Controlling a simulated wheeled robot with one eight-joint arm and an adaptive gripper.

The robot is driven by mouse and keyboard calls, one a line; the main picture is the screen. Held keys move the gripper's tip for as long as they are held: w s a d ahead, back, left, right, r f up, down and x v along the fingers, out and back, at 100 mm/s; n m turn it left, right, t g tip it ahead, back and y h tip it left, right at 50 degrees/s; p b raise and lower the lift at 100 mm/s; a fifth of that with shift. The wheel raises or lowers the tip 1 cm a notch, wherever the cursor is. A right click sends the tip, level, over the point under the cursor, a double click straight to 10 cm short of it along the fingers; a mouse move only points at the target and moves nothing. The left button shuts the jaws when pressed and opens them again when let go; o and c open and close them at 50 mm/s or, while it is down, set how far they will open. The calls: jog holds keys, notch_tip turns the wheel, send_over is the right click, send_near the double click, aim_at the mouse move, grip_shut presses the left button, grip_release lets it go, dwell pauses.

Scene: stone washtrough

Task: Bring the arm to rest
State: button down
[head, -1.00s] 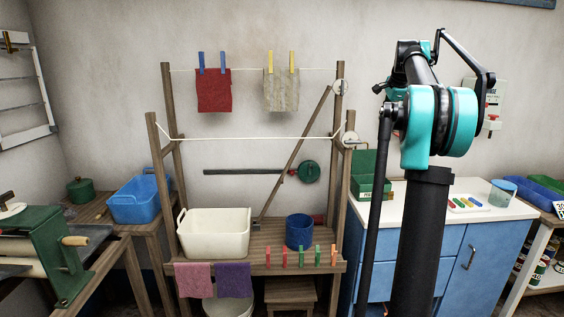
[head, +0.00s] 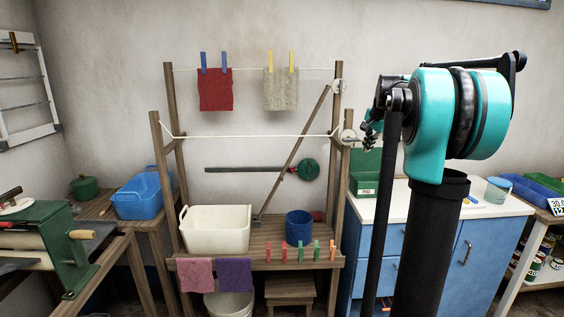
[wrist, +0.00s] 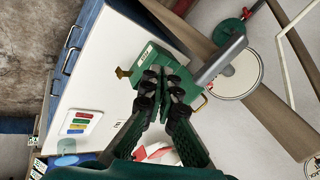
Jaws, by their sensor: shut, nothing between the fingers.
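My arm rises on the right of the head view, with its large teal joint (head: 434,125) above the black column. My gripper (head: 370,134) shows small and dark to the left of that joint, in front of the wall by the right post of the wooden rack. In the wrist view my gripper (wrist: 163,88) has its two dark fingers brought together at the tips, with nothing between them. A green box (wrist: 150,60) with a white label lies behind the fingertips in that view. How far the fingers are from it I cannot tell.
The wooden rack (head: 340,215) carries cloths, a cream tub (head: 215,230) and a blue pot (head: 299,225). A white pulley wheel (wrist: 236,75) is right of the fingers in the wrist view. The blue cabinet (head: 480,245) stands behind my arm. Wall space above is free.

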jog(key=s+a+f+n, duration=0.4)
jog(key=s+f, duration=0.7)
jog(key=s, duration=0.2)
jog(key=s+a+f+n+g, duration=0.1)
jog(key=s+a+f+n, duration=0.3)
jog(key=s+f, duration=0.6)
jog(key=s+a+f+n, duration=0.4)
jog(key=s+f, duration=0.7)
jog(key=s, duration=0.5)
jog(key=shift+a+f+g+h, duration=0.3)
jog(key=c, duration=2.2)
grip_release()
